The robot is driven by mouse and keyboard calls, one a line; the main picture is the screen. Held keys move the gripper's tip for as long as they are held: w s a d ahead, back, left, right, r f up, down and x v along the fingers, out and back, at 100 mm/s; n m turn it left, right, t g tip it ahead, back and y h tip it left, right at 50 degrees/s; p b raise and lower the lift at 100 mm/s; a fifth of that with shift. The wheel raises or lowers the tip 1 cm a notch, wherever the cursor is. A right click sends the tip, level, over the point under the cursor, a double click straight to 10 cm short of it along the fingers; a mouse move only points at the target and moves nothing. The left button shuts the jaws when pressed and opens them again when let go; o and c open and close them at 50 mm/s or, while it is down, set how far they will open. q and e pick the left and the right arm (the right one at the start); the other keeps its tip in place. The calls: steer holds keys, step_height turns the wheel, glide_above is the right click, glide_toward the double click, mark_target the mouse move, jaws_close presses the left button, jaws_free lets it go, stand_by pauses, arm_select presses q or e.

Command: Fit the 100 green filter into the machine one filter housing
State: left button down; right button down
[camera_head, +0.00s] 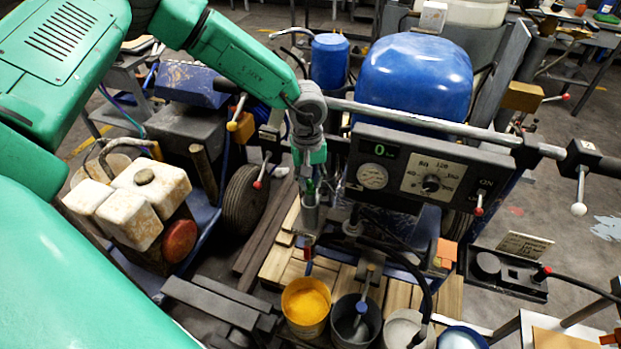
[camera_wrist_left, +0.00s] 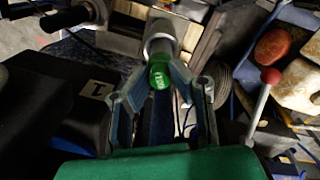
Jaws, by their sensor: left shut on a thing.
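The green filter (camera_wrist_left: 159,76) lies between the fingertips of my left gripper (camera_wrist_left: 160,84) in the left wrist view, with pale lettering on it. My left gripper is shut on it. Beyond it, in line with it, is a grey cylindrical housing (camera_wrist_left: 160,38). In the head view my left gripper (camera_head: 311,172) points down from the bar area, with the filter (camera_head: 310,190) small below it, at the top of the grey housing (camera_head: 310,215). I cannot tell how far the filter sits inside the housing. My right gripper is not in view.
A control box (camera_head: 430,175) with dials and a long handlebar (camera_head: 410,120) stand right of my gripper. A blue tank (camera_head: 415,75) is behind. Below are a yellow paint bucket (camera_head: 306,305) and a dark bucket (camera_head: 356,322). A lever with a red knob (camera_wrist_left: 270,76) is close on the right in the wrist view.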

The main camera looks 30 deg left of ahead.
arm_select(q)
steer(key=shift+p, duration=0.65)
stand_by(0.9)
steer(key=shift+f+b, duration=0.6)
steer(key=shift+f, duration=0.95)
stand_by(0.9)
steer(key=shift+f+b, duration=0.5)
steer(key=shift+f, duration=0.6)
steer(key=c, duration=1)
jaws_free()
steer(key=shift+c, duration=0.2)
steer(key=shift+r, duration=0.1)
steer(key=shift+r+p, duration=1.1)
steer(key=shift+r, duration=0.05)
steer(key=shift+a+r, duration=0.1)
steer(key=shift+r, duration=2.15)
